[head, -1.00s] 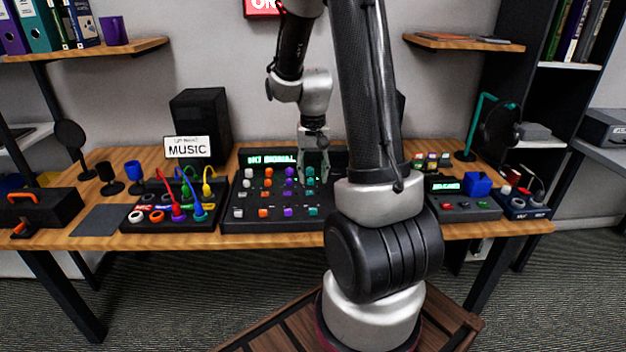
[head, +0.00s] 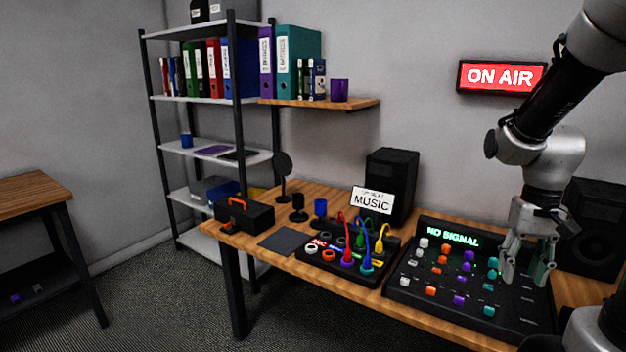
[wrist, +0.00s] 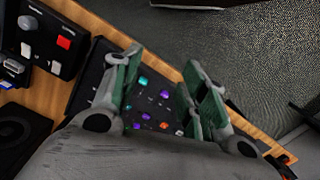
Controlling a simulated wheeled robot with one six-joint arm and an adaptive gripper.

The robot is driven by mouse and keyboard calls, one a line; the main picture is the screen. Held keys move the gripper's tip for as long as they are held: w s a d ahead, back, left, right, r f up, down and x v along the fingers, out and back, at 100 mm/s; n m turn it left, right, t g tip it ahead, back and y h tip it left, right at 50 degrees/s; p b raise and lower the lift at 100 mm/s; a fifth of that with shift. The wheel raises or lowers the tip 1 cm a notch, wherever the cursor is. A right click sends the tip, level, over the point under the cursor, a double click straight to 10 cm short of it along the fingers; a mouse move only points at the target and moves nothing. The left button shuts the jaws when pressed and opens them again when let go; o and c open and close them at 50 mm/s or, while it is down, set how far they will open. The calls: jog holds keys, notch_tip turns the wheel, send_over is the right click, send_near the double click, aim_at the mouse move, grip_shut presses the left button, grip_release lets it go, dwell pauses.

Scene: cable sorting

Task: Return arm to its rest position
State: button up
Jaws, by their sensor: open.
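My gripper (head: 527,272) hangs fingers down over the right part of the black mixer panel (head: 400,284) in the head view. Its fingers are apart and nothing is between them. In the wrist view my gripper (wrist: 165,85) shows two spread green-padded fingers, with the panel's coloured knobs (wrist: 164,94) beyond them. The panel's screen (head: 453,236) reads NO SIGNAL. My arm rises from the gripper to the upper right of the head view.
Left of the panel is a cable board (head: 318,267) with several coloured cables and a MUSIC sign (head: 372,201). Speakers (head: 392,178) stand behind. A toolbox (head: 244,217) sits at the desk's left end. A shelf unit (head: 239,120) and side table (head: 30,190) stand further left.

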jog(key=s+a+r+n+t, duration=0.1)
jog(key=s+a+r+t, duration=0.1)
jog(key=r, duration=0.4)
jog(key=s+a+r+n+t, duration=0.2)
jog(key=s+a+r+t, duration=0.1)
jog(key=s+r, duration=0.2)
jog(key=shift+s+a+r, duration=0.4)
jog(key=shift+s, duration=0.05)
jog(key=shift+d, duration=0.1)
dwell(1.1)
